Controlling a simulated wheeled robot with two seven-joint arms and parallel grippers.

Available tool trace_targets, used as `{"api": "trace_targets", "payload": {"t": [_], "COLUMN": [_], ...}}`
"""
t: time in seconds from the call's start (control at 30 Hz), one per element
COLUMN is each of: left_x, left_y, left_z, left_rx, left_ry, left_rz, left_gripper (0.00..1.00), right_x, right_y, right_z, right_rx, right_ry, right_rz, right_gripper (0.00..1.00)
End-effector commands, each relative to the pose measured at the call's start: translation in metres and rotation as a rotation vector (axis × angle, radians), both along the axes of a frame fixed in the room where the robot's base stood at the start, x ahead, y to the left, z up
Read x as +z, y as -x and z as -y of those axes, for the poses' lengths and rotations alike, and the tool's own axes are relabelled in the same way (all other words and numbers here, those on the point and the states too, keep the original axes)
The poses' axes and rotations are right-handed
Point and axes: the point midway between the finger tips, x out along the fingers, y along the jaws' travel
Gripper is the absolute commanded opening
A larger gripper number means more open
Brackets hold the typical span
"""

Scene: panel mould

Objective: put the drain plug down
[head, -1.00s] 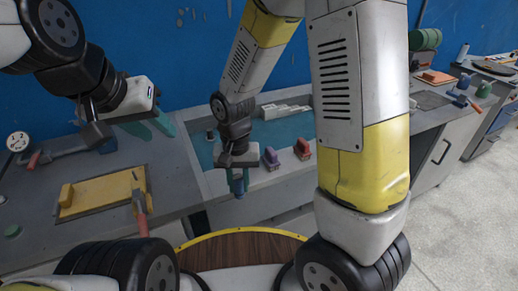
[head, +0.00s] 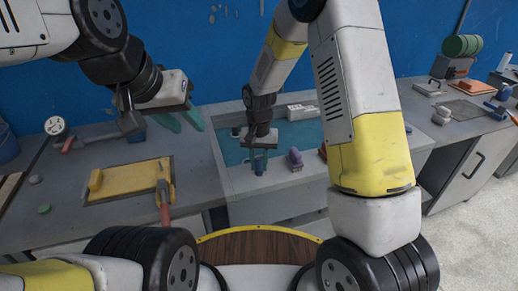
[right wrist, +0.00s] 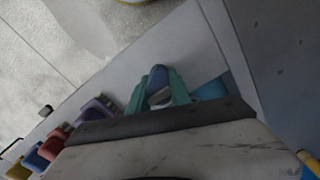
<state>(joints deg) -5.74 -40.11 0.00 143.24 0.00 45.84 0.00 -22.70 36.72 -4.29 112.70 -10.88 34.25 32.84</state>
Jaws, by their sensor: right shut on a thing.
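My right gripper (head: 258,162) is shut on a small blue drain plug (right wrist: 157,80). In the right wrist view the plug sits between the two teal fingers, with its rounded blue top showing. In the head view the right gripper hangs at the front ledge of the teal-floored trough (head: 240,183), left of a purple block-like thing (head: 295,160). I cannot tell whether the plug touches the ledge. My left gripper (head: 181,120) is open and empty, above the grey bench at the left of the trough.
A yellow board (head: 120,186) with a red-handled tool (head: 164,205) lies on the bench at left. A row of coloured things (right wrist: 50,148) stands along the ledge beside the right gripper. White pieces (head: 303,110) lie at the trough's back. A blue wall stands behind.

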Motion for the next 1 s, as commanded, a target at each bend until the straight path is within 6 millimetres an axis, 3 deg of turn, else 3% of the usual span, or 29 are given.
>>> {"api": "trace_targets", "payload": {"t": [0.3, 0.33, 0.43, 0.77, 0.87, 1.0], "left_x": [0.0, 0.0, 0.0, 0.0, 0.0, 0.0], "left_y": [0.0, 0.0, 0.0, 0.0, 0.0, 0.0], "left_z": [0.0, 0.0, 0.0, 0.0, 0.0, 0.0], "left_rx": [0.0, 0.0, 0.0, 0.0, 0.0, 0.0], "left_ry": [0.0, 0.0, 0.0, 0.0, 0.0, 0.0], "left_rz": [0.0, 0.0, 0.0, 0.0, 0.0, 0.0], "left_gripper": [0.36, 0.36, 0.36, 0.36, 0.36, 0.36], "right_x": [-0.003, -0.003, -0.003, -0.001, 0.006, 0.03], "right_y": [0.0, 0.0, 0.0, 0.0, -0.001, -0.002], "right_z": [0.0, 0.0, 0.0, 0.0, 0.0, -0.001], "right_rx": [0.0, 0.0, -0.001, -0.001, -0.001, -0.001], "right_ry": [0.0, 0.0, -0.001, -0.001, -0.001, -0.003], "right_rz": [0.001, 0.001, 0.001, 0.002, 0.003, 0.006], "right_gripper": [0.0, 0.27, 0.46, 0.46, 0.46, 0.46]}}
